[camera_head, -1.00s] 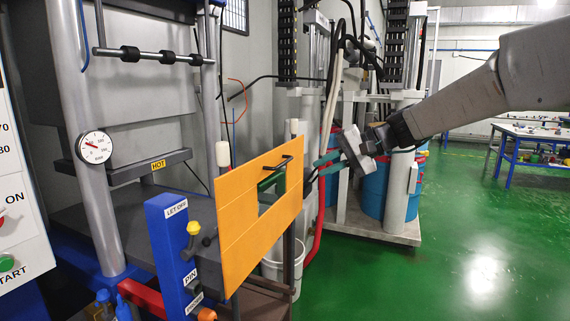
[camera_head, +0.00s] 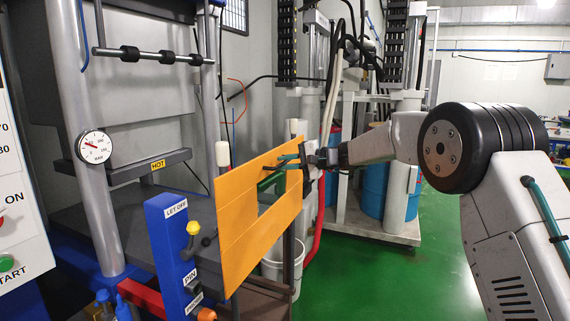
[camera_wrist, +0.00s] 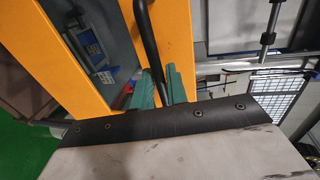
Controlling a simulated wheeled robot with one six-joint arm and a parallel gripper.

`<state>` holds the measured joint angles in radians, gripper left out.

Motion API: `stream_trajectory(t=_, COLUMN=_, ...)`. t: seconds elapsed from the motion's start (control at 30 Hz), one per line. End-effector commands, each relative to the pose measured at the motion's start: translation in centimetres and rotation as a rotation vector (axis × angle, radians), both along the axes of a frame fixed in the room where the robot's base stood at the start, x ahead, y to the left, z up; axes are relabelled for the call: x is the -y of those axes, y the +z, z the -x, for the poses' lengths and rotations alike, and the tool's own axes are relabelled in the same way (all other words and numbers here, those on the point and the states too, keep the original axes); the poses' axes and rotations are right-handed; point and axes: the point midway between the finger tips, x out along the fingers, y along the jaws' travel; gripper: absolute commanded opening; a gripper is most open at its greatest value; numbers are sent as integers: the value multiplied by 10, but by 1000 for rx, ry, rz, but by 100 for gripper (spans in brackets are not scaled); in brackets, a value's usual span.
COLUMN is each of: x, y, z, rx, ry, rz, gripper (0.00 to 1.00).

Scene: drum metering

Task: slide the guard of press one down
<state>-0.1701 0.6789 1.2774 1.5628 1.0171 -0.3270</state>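The guard of press one is an upright orange panel (camera_head: 236,228) with a rectangular window, standing in front of the press at the centre of the head view. It fills the upper left of the wrist view (camera_wrist: 182,35). A black bar handle (camera_wrist: 147,45) is on it. My gripper (camera_head: 283,162) is at this handle, beside the window's upper edge. In the wrist view its two green fingers (camera_wrist: 160,82) lie on either side of the bar, close to it. Whether they press on the bar cannot be made out. The handle is mostly hidden in the head view.
A blue post (camera_head: 172,255) with labelled knobs stands left of the guard. A white bucket (camera_head: 272,270) is behind the guard. Blue drums (camera_head: 374,185) stand at the back. The green floor (camera_head: 345,290) at right is partly clear.

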Motion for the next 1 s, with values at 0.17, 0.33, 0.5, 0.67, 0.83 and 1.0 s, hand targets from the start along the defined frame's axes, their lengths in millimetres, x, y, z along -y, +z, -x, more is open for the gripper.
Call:
stream_trajectory(t=0.17, x=-7, y=-2, z=-3, rx=0, ry=-1, rz=0, gripper=15)
stream_trajectory(t=0.33, x=-7, y=-2, z=-3, rx=0, ry=-1, rz=0, gripper=15)
stream_trajectory(t=0.5, x=-7, y=-2, z=-3, rx=0, ry=0, rz=0, gripper=0)
stream_trajectory(t=0.67, x=-7, y=-4, z=-2, rx=-1, ry=0, rz=1, gripper=0)
stream_trajectory(t=0.83, x=-7, y=-21, z=-2, rx=-5, ry=-1, rz=1, gripper=0)
stream_trajectory(t=1.0, x=-7, y=-60, z=-2, rx=-9, ry=-1, rz=2, gripper=0)
